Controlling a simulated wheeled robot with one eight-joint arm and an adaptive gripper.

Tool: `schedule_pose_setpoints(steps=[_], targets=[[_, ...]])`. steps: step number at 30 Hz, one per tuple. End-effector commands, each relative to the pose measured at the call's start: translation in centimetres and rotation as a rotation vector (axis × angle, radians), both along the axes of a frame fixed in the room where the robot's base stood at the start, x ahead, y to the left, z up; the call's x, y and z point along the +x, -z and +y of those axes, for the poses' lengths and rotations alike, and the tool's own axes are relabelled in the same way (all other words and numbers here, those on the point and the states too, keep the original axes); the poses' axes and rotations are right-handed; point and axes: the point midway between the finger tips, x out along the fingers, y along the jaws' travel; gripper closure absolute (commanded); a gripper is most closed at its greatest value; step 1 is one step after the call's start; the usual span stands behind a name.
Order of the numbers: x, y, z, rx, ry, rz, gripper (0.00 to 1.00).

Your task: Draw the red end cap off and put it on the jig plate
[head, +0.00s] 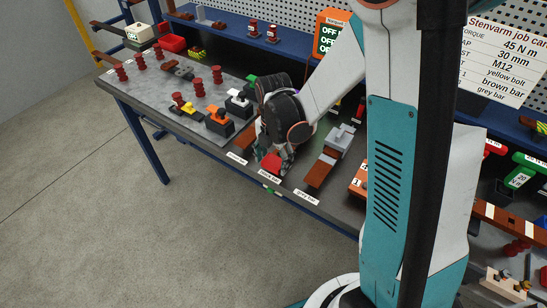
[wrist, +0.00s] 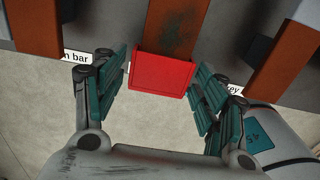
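The red end cap (head: 271,163) sits on the near end of a brown copper-coloured bar at the front edge of the bench. In the wrist view the red end cap (wrist: 162,75) covers the end of the scuffed bar (wrist: 177,27). My gripper (wrist: 163,80) is open, with its teal fingers on either side of the cap. The left finger looks slightly apart from it; the right finger is very close, and I cannot tell if it touches. In the head view my gripper (head: 280,158) is over the cap. No plate is clearly marked as the jig plate.
A grey surface (head: 135,89) with several red posts covers the bench's left part. Black blocks with orange (head: 219,118) and white (head: 239,97) tops stand left of my gripper. Another bar with a grey clamp (head: 338,140) lies to the right. Labels line the front edge.

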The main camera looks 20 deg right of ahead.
Motion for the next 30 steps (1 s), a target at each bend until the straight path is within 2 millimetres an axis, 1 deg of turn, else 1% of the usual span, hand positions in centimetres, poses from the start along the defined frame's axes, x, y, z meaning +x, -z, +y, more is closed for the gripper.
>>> schedule_pose_setpoints(steps=[1,3,5,6,8,9,10,30], targets=[[0.00,0.00,0.00,0.000,0.000,0.000,0.55],[0.00,0.00,0.00,0.000,0.000,0.000,0.70],[0.00,0.00,0.00,0.000,0.000,0.000,0.70],[0.00,0.00,0.00,0.000,0.000,0.000,0.50],[0.00,0.00,0.00,0.000,0.000,0.000,0.63],[0.00,0.00,0.00,0.000,0.000,0.000,0.72],[0.00,0.00,0.00,0.000,0.000,0.000,0.76],[-0.34,0.03,0.46,0.001,0.000,0.001,0.76]])
